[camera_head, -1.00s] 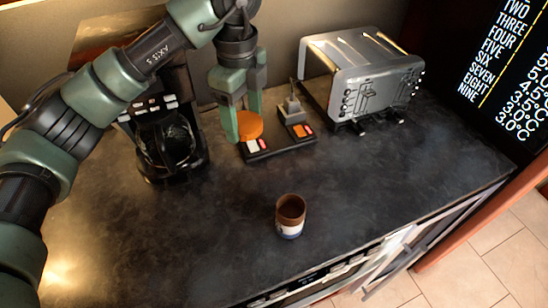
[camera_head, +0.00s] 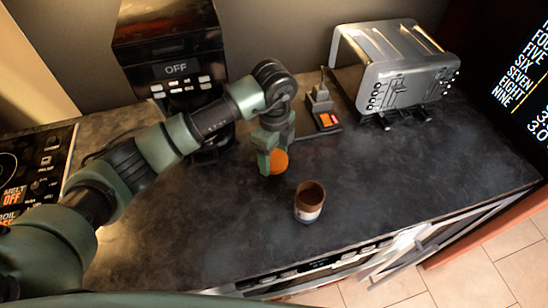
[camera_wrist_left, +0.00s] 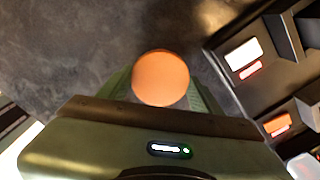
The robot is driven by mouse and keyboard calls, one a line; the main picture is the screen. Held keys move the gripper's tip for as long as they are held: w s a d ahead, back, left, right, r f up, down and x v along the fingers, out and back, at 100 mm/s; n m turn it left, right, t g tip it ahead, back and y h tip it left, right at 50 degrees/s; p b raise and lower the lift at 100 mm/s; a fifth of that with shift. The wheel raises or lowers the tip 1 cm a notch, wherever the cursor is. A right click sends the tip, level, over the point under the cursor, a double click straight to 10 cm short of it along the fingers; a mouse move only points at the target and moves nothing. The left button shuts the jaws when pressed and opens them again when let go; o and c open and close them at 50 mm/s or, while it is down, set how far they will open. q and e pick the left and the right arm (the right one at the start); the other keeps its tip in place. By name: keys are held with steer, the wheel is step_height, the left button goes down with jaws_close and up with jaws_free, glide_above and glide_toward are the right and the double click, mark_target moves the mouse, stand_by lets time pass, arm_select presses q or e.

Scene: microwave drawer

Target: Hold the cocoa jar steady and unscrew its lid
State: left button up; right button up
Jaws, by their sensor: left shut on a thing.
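The cocoa jar (camera_head: 309,202) stands upright and open on the dark counter, brown inside with a pale label band low on its side. Its round orange lid (camera_head: 279,161) is off the jar. My left gripper (camera_head: 272,163) is shut on the lid, behind and left of the jar and apart from it. In the left wrist view the lid (camera_wrist_left: 160,78) sits between the two green fingers. I cannot tell whether the lid touches the counter. My right gripper is not in view.
A coffee maker (camera_head: 176,70) stands at the back left, partly behind my left arm. A small black switch base (camera_head: 322,112) and a silver toaster (camera_head: 400,75) stand at the back. A stove top (camera_head: 40,170) is at the left. The counter right of the jar is clear.

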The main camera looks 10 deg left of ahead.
mark_target(274, 159)
arm_select(q)
step_height(274, 159, down, 2)
steer(key=shift+f, duration=0.15)
steer(key=shift+f, duration=0.1)
steer(key=o, duration=1.6)
steer(key=shift+c, duration=0.2)
steer(key=shift+r, duration=0.25)
step_height(274, 159, up, 11)
steer(key=b, duration=0.3)
steer(key=shift+f, duration=0.2)
steer(key=shift+r, duration=0.6)
